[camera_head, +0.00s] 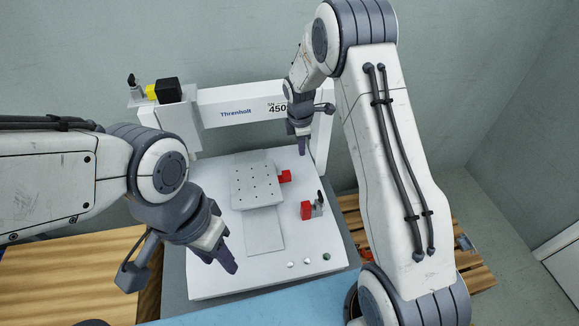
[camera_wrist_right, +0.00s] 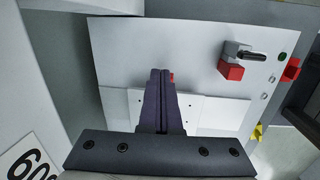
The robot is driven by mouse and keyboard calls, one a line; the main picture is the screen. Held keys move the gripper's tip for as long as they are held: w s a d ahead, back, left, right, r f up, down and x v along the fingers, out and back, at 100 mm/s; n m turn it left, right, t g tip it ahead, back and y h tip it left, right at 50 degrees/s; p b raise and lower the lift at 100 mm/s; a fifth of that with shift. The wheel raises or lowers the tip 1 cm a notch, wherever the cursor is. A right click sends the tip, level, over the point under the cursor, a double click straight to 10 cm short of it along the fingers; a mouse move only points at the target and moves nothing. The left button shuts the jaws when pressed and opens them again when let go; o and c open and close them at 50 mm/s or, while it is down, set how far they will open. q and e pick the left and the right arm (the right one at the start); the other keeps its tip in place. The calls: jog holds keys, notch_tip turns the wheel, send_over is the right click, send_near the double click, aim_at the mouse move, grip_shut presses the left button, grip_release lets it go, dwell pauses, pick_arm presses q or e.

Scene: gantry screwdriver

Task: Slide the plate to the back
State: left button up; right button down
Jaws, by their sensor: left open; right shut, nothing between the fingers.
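The plate (camera_head: 255,187) is a light square with small dark holes. It lies on the white bed of the gantry machine, towards the back of a flat grey strip (camera_head: 264,231). It also shows in the right wrist view (camera_wrist_right: 120,103), partly hidden by my fingers. A red block (camera_head: 285,176) is at its right side. My right gripper (camera_head: 302,147) is shut and empty, pointing down behind and to the right of the plate, near the gantry. My left gripper (camera_head: 228,264) is open and empty, over the front left of the bed.
The white gantry beam (camera_head: 240,106) crosses behind the bed. A red block with a grey clamp and dark lever (camera_head: 307,210) stands on the right of the bed. Small buttons (camera_head: 307,262) line the front right. A wooden pallet (camera_head: 352,215) is at the right.

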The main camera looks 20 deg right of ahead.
jog(key=s+d+f+t+b, duration=0.2)
jog(key=s+d+t+b, duration=0.15)
jog(key=d, duration=0.25)
jog(key=s+a+y, duration=0.1)
jog(key=s+a, duration=0.1)
jog(key=s, duration=0.1)
jog(key=s+a+t+y, duration=0.1)
jog(key=s+a+y, duration=0.1)
jog(key=s, duration=0.1)
jog(key=s+a+y, duration=0.2)
jog(key=s+a, duration=0.1)
jog(key=shift+s+r+m+b, duration=0.1)
jog(key=shift+r+m+b, duration=0.2)
jog(key=shift+a+f, duration=0.2)
jog(key=shift+f, duration=0.05)
jog(key=b+x, duration=0.4)
jog(key=x, duration=0.6)
jog(key=shift+a+r+b, duration=0.1)
jog(key=shift+b, duration=0.2)
jog(key=w, duration=0.1)
jog(key=w+r+p, duration=0.1)
jog(key=shift+w, duration=0.35)
jog(key=shift+w+f, duration=0.15)
jog(key=shift+w, duration=0.5)
